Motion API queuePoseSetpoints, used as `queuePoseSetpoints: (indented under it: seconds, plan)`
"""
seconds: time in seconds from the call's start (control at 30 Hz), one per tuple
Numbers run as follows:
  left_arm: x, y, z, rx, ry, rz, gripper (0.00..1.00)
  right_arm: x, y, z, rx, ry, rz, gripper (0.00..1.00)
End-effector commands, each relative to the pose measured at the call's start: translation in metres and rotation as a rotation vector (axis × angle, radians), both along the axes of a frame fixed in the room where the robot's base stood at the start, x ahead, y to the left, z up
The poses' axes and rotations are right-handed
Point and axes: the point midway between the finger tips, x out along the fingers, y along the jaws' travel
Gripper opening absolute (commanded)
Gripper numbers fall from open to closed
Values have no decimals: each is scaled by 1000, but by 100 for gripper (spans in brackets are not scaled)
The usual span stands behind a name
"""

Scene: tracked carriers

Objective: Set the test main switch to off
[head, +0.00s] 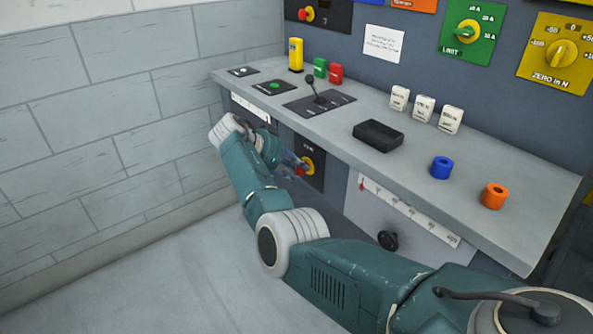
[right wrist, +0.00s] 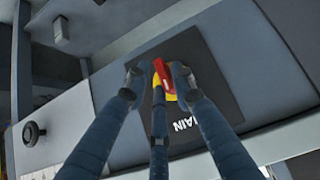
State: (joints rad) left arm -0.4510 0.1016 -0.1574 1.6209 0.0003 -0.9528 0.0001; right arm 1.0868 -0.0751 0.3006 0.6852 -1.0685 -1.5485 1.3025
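The main switch (head: 309,164) has a red handle on a yellow disc and a dark plate. It sits on the front panel below the desk. In the right wrist view the red handle (right wrist: 161,73) shows between the fingertips, and the plate reads "MAIN". My right gripper (head: 294,163) reaches it from the left in the head view. In the right wrist view my right gripper (right wrist: 158,82) has its fingers spread around the handle, with a gap on the left side. Whether any finger touches it is unclear. My left gripper is out of view.
The desk (head: 350,120) overhangs the switch. Another red-and-yellow switch (head: 307,14) is on the upper panel. A black knob (head: 388,240) sticks out of the lower panel, right of the main switch. A block wall (head: 90,120) stands at left. Floor space is clear at lower left.

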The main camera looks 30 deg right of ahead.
Motion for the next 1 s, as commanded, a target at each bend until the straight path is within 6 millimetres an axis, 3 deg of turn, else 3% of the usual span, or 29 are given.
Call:
queuePoseSetpoints:
  seconds: [0.5, 1.0]
  plan:
    - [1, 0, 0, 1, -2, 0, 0, -4, 70, 69, 1, -1, 2, 24]
    - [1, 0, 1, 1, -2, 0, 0, -6, 80, 80, 1, 1, 0, 24]
